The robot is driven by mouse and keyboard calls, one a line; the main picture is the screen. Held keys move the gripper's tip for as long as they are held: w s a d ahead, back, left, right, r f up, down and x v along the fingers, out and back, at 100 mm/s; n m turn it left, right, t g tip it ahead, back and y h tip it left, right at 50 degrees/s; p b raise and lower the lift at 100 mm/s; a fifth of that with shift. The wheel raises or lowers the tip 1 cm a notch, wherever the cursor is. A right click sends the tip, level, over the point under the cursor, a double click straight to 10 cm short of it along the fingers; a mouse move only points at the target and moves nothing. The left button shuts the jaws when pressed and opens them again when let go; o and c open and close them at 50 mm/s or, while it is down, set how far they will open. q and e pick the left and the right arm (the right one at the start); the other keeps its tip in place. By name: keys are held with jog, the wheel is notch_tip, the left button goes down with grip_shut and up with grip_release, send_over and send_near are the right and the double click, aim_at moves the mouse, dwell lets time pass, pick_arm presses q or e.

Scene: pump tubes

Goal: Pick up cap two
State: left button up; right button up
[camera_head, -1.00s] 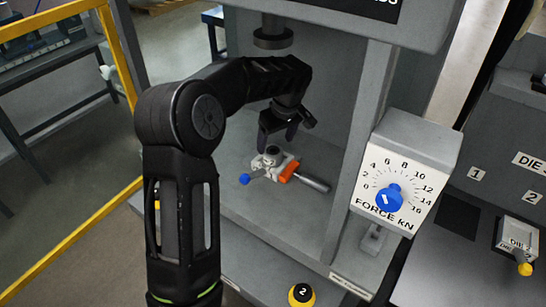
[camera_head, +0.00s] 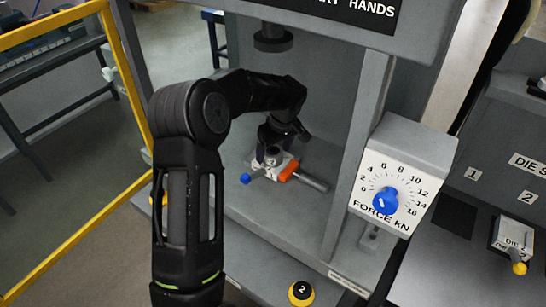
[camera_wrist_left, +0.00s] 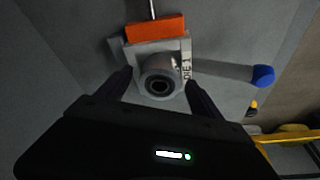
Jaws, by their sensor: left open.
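A round grey metal piece with a dark hole in its top (camera_wrist_left: 160,82) sits on the grey die block marked DIE 1 (camera_wrist_left: 120,58); no label on it can be read as cap two. The block also shows in the head view (camera_head: 264,164), inside the press. My left gripper (camera_wrist_left: 157,80) is open, with one finger on each side of the round piece. It points down at the block in the head view (camera_head: 271,150). Whether the fingers touch the piece cannot be told. My right gripper is not in view.
The block has an orange part (camera_head: 288,171) with a metal rod and a lever with a blue knob (camera_head: 245,179). The press ram (camera_head: 272,38) hangs above. A force dial (camera_head: 384,201) is at right. A yellow-black button marked 2 (camera_head: 301,293) is in front.

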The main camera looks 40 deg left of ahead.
pick_arm(q)
jog(key=shift+c, duration=0.4)
grip_shut()
